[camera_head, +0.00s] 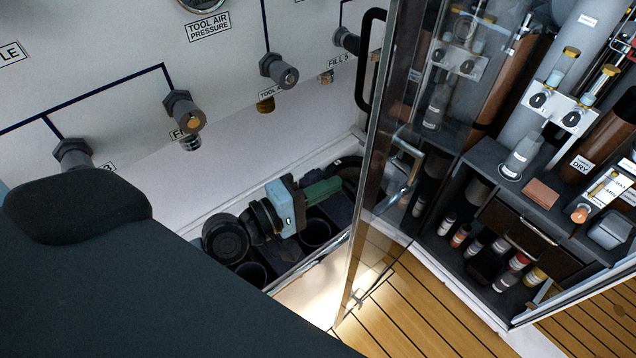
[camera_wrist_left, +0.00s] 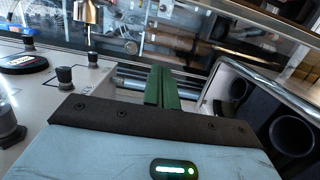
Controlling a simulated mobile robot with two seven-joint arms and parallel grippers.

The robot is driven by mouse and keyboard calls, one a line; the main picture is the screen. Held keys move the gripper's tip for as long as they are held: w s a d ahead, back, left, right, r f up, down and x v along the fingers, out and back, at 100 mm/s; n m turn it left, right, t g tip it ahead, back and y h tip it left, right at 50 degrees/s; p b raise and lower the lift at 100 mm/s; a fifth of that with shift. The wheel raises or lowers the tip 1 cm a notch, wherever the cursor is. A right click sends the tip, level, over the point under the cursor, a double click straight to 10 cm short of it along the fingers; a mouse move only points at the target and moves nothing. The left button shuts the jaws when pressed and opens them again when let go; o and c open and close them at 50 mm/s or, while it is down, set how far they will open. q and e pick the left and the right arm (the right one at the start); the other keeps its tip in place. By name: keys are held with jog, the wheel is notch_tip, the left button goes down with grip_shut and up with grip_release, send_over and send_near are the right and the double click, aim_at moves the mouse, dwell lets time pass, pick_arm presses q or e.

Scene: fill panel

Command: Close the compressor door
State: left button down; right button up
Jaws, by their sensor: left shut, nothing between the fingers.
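The compressor door (camera_head: 378,150) is a clear glass panel with a metal frame. It stands open, swung out from the cabinet (camera_head: 480,160), whose inside shows to the right and through the glass. A black handle (camera_head: 366,60) and a metal handle (camera_head: 412,165) show at the door. My left gripper (camera_head: 334,186) has green fingers, which are shut and empty. It is left of the door, above the holder trough, and appears apart from the glass. The shut fingers (camera_wrist_left: 161,76) also show in the left wrist view, pointing toward blurred cabinet contents. My right gripper is out of view.
A white panel (camera_head: 110,60) with several dark fittings is at the upper left. A trough with round black holders (camera_head: 315,232) lies under my left gripper. Bottles (camera_head: 500,247) and cylinders stand in the cabinet. Wooden floor (camera_head: 400,300) is clear in front.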

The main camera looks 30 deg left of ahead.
pick_arm(q)
jog(key=w+d+p, duration=0.1)
jog(key=w+d, duration=0.3)
jog(key=d, duration=0.2)
jog(key=shift+d, duration=0.35)
